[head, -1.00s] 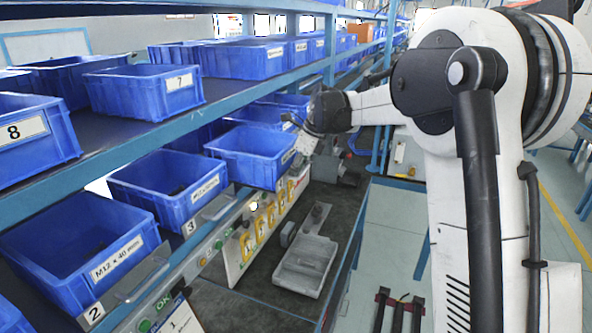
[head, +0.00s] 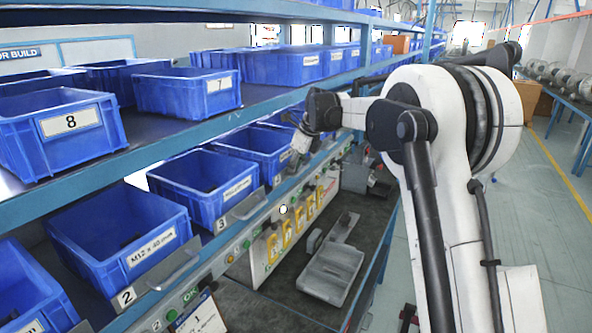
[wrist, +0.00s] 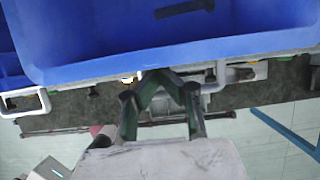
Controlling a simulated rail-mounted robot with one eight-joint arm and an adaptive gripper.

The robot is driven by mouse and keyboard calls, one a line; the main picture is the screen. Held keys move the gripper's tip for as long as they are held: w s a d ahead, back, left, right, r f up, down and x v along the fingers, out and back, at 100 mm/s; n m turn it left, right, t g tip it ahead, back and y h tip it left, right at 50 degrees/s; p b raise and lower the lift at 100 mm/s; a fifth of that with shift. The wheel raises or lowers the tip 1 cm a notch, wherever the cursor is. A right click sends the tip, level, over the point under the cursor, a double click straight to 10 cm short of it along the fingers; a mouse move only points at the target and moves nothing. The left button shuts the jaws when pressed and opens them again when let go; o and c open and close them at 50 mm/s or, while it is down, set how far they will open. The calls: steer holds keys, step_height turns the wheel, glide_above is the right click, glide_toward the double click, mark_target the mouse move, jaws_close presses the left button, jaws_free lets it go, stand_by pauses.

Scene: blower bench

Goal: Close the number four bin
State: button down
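In the wrist view a blue bin (wrist: 180,50) fills the top, with a dark item inside. My gripper (wrist: 157,75) is shut and empty there, its fingertips drawn together at the bin's lower rim. I cannot tell whether they touch it.
Bin 3 (head: 205,183) and bin 2 (head: 120,235) stand nearer on the same shelf. Bins 7 (head: 188,92) and 8 (head: 62,130) are on the shelf above. A bench (head: 345,215) with a grey metal tray (head: 331,272) lies below, right of the shelf.

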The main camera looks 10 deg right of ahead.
steer(key=shift+w+a+r, duration=0.1)
steer(key=shift+a+r, duration=0.05)
steer(key=shift+a, duration=0.1)
